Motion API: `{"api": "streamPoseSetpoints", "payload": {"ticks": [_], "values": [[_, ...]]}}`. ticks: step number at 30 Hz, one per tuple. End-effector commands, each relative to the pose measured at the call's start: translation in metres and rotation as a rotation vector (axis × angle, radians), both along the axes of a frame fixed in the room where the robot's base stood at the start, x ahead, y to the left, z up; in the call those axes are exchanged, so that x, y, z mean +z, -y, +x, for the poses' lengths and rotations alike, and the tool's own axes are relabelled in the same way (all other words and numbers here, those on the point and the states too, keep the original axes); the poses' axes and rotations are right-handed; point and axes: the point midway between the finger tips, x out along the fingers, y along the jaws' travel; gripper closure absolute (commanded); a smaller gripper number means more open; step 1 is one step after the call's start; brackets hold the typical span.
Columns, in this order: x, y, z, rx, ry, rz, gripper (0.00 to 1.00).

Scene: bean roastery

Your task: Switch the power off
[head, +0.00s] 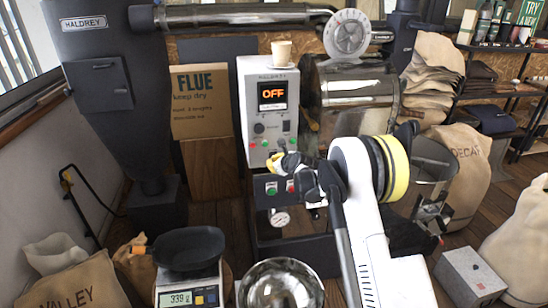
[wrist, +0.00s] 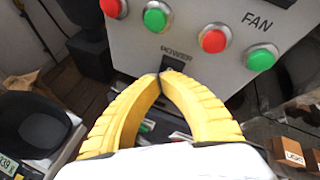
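The grey control box (head: 257,128) of the roaster has a small screen (head: 272,93) that reads OFF in orange. In the wrist view, a POWER label (wrist: 176,50) is on the panel's lower edge, with a small dark part (wrist: 173,63) just below it, perhaps the power switch. My gripper (wrist: 160,77) has its yellow fingertips together right at this dark part. The fingertips partly cover it, so I cannot tell its position or whether they touch it. In the head view my gripper (head: 276,158) is at the box's lower edge.
Above the fingertips are a green button (wrist: 157,17) and, right, a red button (wrist: 213,39) and a green button (wrist: 261,58) near a FAN label (wrist: 257,21). A cup (head: 281,52) stands on the box. A scale (head: 188,287) is at lower left.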

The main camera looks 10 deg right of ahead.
Motion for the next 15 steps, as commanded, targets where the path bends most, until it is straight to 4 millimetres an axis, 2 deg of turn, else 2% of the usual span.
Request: {"api": "streamPoseSetpoints", "payload": {"ticks": [15], "values": [[-0.002, 0.0, -0.015, 0.0, 0.0, 0.0, 1.0]]}}
